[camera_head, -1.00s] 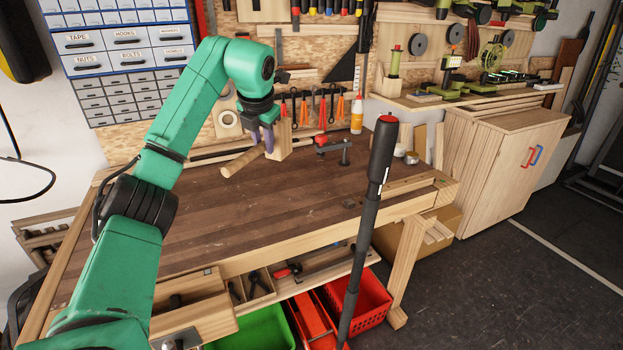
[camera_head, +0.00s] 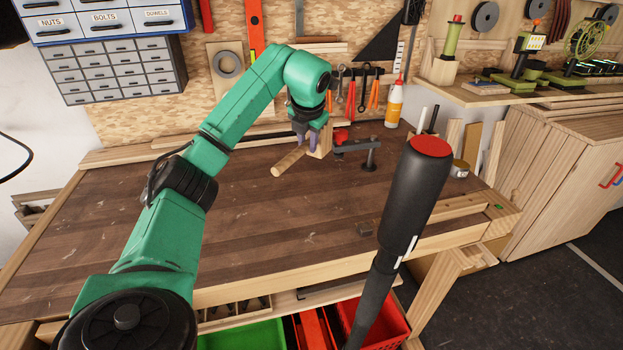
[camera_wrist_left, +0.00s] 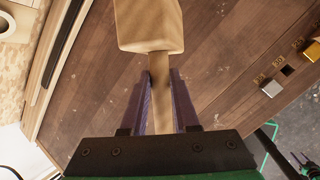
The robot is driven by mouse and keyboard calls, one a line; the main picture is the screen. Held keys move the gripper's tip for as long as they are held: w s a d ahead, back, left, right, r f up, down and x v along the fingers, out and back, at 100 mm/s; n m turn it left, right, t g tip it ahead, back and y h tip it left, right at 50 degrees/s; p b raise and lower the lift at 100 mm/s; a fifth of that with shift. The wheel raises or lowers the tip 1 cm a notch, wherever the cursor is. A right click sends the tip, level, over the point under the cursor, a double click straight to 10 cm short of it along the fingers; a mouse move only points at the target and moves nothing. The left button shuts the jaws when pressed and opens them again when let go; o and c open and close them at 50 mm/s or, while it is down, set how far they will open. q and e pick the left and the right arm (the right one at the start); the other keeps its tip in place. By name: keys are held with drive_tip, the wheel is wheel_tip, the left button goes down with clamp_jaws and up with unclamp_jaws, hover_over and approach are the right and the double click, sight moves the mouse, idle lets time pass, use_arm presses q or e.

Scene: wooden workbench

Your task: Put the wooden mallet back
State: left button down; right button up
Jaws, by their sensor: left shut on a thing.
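The wooden mallet has a pale block head (camera_head: 321,141) and a round handle (camera_head: 287,162) that points to the lower left in the head view. My left gripper (camera_head: 308,141) is shut on the handle close to the head. In the left wrist view the handle (camera_wrist_left: 160,90) lies between the purple fingers, with the head (camera_wrist_left: 150,26) beyond the fingertips. The mallet is over the back part of the workbench (camera_head: 255,215); I cannot tell whether it touches the top.
A dark clamp with a red part (camera_head: 368,147) stands just right of the mallet. A glue bottle (camera_head: 394,105) and hanging tools are behind. A black shaft with a red end (camera_head: 415,190) rises in the foreground. The bench's left middle is clear.

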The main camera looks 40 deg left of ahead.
use_arm(q)
drive_tip(key=f, duration=0.3)
drive_tip(key=w+f, duration=0.1)
drive_tip(key=f, duration=0.4)
drive_tip(key=shift+w+a+f, duration=0.15)
drive_tip(key=shift+f, duration=0.25)
drive_tip(key=shift+s+f, duration=0.25)
drive_tip(key=shift+f, duration=0.9)
drive_tip(key=shift+w+f, duration=0.15)
drive_tip(key=c, duration=0.7)
unclamp_jaws()
drive_tip(key=shift+o, duration=0.2)
use_arm(e)
drive_tip(key=shift+w+a, duration=0.4)
drive_tip(key=shift+w, duration=0.45)
use_arm(q)
drive_tip(key=v, duration=1.2)
use_arm(e)
drive_tip(key=shift+d+f, duration=0.25)
drive_tip(key=shift+f, duration=0.05)
